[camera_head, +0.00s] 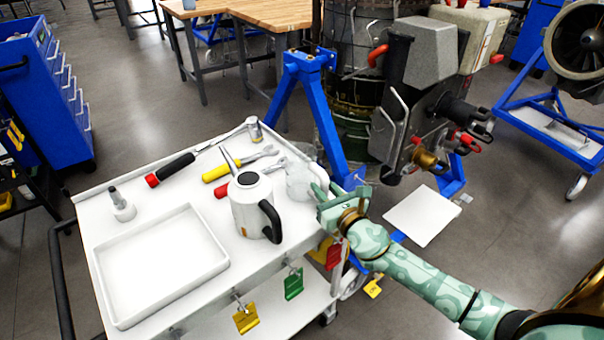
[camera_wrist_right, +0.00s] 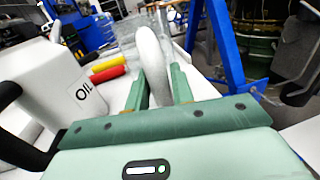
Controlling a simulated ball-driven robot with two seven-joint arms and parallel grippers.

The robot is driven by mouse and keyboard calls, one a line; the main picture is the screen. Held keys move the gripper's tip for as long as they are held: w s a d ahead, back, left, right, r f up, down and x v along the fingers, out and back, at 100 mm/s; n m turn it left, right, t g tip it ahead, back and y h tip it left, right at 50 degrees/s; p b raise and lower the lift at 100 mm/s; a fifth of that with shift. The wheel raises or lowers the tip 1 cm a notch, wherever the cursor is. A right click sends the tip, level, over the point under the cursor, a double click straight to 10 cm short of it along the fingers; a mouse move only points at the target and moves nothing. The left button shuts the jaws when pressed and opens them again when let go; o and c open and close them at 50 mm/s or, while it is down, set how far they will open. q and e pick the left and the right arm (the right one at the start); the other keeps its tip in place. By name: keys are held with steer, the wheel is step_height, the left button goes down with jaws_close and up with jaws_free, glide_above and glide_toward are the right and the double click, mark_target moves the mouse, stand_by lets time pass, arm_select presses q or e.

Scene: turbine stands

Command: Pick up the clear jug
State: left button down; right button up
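The clear jug (camera_head: 299,181) stands on the white cart's top, beside the white oil can. It is see-through and partly hidden by my right gripper. My right gripper (camera_head: 321,190) is at the jug's right side, low over the cart's edge. In the right wrist view its two fingers (camera_wrist_right: 158,88) stand apart, with the jug's pale curved handle (camera_wrist_right: 151,52) between them. The jug's clear body (camera_wrist_right: 126,42) shows behind the handle. I see no firm closing on the handle. My left gripper is in neither view.
The white oil can (camera_head: 251,203) with a black handle stands close left of the jug. A blue stand leg (camera_head: 325,125) rises just behind the jug.

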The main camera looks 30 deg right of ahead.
jaws_close()
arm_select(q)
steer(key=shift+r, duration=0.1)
arm_select(e)
steer(key=shift+r, duration=0.15)
